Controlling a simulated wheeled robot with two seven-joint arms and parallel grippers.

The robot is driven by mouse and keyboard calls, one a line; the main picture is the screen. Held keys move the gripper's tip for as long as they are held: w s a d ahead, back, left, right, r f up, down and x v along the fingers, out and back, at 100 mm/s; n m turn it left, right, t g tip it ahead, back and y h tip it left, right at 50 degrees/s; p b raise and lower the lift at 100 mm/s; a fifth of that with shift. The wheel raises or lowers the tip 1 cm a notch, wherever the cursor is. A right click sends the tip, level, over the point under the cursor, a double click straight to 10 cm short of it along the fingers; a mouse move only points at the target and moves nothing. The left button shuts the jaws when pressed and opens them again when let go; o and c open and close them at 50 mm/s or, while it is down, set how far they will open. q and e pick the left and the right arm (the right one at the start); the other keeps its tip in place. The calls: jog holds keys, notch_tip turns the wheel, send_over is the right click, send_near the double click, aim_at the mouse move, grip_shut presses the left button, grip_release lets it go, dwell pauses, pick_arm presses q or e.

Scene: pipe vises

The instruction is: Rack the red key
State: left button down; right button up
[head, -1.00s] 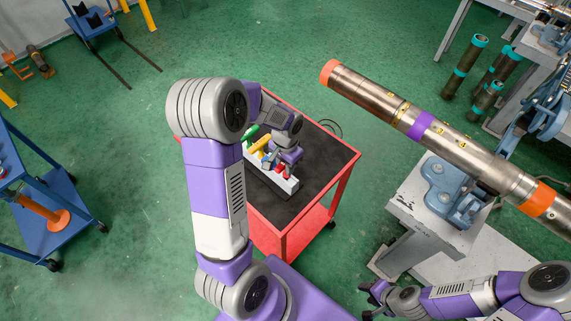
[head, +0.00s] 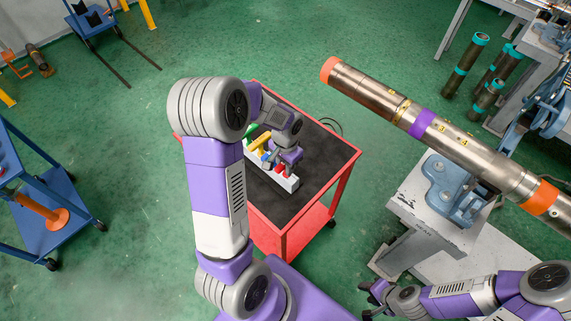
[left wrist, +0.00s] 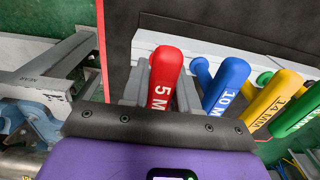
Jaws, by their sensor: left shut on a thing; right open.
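The red key (left wrist: 164,82), with a white "5 M" marking on its handle, stands up between the fingers of my left gripper in the left wrist view. In the head view my left gripper (head: 287,163) is over the near right end of the white rack (head: 291,185), shut on the red key (head: 281,169). The rack also shows in the left wrist view (left wrist: 146,43). The key's lower end is hidden, so I cannot tell how deep it sits in the rack. My right gripper (head: 371,292) is open and empty at the lower right, far from the rack.
Blue (left wrist: 228,82), yellow (left wrist: 277,101) and green (left wrist: 304,112) keys stand in a row beside the red one. The rack is on a red cart (head: 345,175) with a black top. A large pipe (head: 440,137) in a vise (head: 455,188) is to the right.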

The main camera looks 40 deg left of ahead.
pick_arm(q)
jog(key=shift+f, duration=0.3)
dwell(0.6)
jog(key=c, duration=0.8)
grip_release()
notch_tip(320, 180, up, 8)
jog(key=shift+f+p, duration=0.15)
jog(key=shift+p, duration=0.3)
jog(key=shift+s+f, duration=0.1)
